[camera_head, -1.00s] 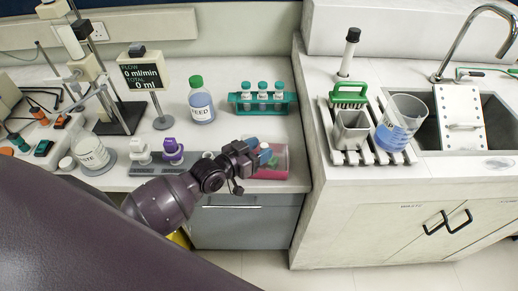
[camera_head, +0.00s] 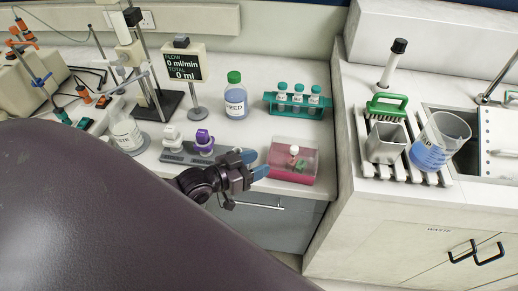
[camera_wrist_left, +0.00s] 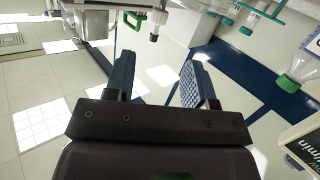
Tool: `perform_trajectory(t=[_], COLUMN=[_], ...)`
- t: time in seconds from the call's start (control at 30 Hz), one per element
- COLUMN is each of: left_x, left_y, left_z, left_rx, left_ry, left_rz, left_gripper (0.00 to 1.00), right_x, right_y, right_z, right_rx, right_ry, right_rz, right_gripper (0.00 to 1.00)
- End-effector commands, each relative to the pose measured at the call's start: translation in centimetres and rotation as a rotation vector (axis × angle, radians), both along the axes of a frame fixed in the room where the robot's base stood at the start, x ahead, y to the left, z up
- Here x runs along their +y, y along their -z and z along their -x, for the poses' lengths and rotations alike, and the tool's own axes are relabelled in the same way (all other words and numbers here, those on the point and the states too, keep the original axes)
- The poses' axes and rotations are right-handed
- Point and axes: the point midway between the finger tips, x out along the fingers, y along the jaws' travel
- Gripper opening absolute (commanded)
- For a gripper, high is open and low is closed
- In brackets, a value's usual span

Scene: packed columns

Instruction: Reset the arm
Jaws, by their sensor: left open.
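My left gripper (camera_head: 258,166) is in front of the bench edge, just left of a clear box with a pink base (camera_head: 293,172). In the left wrist view its two blue-padded fingers (camera_wrist_left: 158,80) stand wide apart with nothing between them. My dark arm fills the lower left of the head view and hides part of the bench. My right gripper does not show.
A FEED bottle (camera_head: 236,97) with a green cap and a teal vial rack (camera_head: 298,104) stand behind. A flow display (camera_head: 183,70) and purple-topped column (camera_head: 204,142) are left. A drying rack (camera_head: 401,171) with beakers is at right, beside the sink.

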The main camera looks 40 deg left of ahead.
Motion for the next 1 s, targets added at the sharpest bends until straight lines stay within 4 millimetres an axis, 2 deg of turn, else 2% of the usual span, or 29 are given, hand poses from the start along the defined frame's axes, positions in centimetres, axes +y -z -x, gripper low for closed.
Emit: perform_trajectory(t=[0.43,0.63,0.87,1.0], left_x=[0.0,0.5,1.3,1.7], left_y=[0.2,1.5,4.9,7.6], left_z=[0.0,-0.1,1.6,3.9], left_rx=[0.006,0.031,0.108,0.189], left_ry=[0.001,-0.005,-0.111,-0.201], left_rz=[-0.008,-0.140,-0.276,-0.317], left_gripper=[0.50,0.50,0.50,0.50], right_x=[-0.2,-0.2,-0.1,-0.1], right_y=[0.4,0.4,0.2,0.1], right_z=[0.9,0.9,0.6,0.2], right_rx=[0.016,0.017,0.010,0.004], right_ry=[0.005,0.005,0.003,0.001], right_rz=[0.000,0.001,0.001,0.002], right_gripper=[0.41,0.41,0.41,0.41])
